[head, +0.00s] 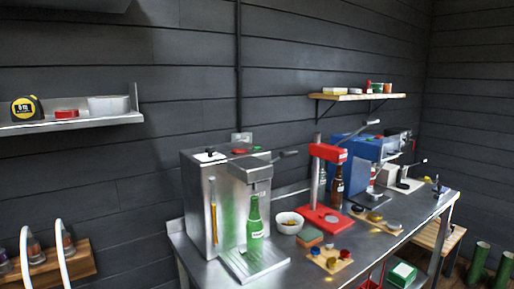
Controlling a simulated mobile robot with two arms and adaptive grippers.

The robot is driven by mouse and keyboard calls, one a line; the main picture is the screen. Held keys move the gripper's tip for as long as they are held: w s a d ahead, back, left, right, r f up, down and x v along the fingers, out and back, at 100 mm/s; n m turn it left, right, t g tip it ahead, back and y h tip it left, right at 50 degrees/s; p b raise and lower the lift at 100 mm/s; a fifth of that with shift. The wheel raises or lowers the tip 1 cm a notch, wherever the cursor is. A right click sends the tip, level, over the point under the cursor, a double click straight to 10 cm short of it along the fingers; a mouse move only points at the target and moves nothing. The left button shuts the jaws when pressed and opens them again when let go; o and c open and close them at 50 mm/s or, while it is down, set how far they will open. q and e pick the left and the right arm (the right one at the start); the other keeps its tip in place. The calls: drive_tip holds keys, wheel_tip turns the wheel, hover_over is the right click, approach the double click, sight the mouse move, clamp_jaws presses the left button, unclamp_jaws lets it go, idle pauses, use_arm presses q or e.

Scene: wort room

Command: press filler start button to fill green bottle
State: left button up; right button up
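The filler (198,205) is a silver metal box at the left end of the steel bench, with a tap head and a dark lever on its right. A green bottle (255,222) with a pale label stands upright under the tap head, on the drip tray (268,262). A small red spot (238,151) shows on top of the filler, and a black knob (210,152) sits on a white plate there. I cannot tell which is the start button. Whether the bottle holds liquid is unclear. Neither of my grippers is in view.
A red capper (330,153), a white bowl (289,222) and a board with caps (330,261) share the steel bench (390,243). Brown bottle (336,187) and blue machine (362,147) stand behind. A metal shelf (70,124) hangs left; a wooden shelf (355,97) hangs right.

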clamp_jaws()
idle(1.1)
